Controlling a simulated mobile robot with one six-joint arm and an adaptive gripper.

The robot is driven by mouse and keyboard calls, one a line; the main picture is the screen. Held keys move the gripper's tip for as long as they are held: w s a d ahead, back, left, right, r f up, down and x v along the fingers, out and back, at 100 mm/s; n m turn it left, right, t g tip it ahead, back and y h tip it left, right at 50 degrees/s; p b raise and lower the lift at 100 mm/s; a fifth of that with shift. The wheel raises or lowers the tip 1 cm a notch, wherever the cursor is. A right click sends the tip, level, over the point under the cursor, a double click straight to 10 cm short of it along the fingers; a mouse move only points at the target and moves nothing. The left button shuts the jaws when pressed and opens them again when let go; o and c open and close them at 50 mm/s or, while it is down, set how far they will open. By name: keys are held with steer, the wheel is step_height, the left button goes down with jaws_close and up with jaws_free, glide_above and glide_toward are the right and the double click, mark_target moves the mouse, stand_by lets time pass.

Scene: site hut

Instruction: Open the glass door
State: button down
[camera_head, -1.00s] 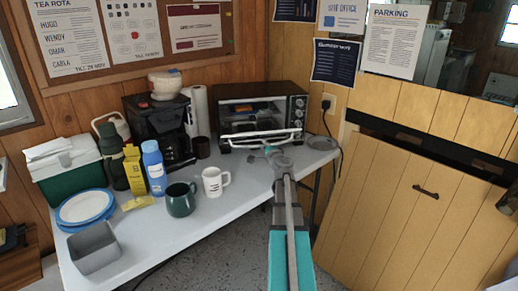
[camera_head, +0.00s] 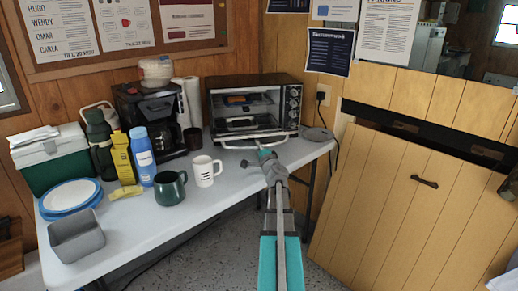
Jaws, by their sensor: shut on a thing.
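The toaster oven (camera_head: 294,108) stands at the back right of the white table. Its glass door (camera_head: 242,133) looks tipped down and forward, with the lit rack showing above it; its exact angle is hard to tell. The door's bar handle (camera_head: 233,147) lies low along the oven's front. My gripper (camera_head: 264,153) reaches in from the front and is shut at the middle of this handle. The fingertips are small and partly hidden by my own wrist.
A dark green mug (camera_head: 170,189), a white mug (camera_head: 206,172) and a coffee maker (camera_head: 150,115) stand left of the oven. A grey dish (camera_head: 322,134) sits at the table's right end. A wooden panel (camera_head: 385,200) is on the right. The table's front middle is clear.

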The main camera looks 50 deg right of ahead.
steer(key=shift+a, duration=0.15)
steer(key=c, duration=0.6)
jaws_free()
steer(key=shift+s, duration=0.1)
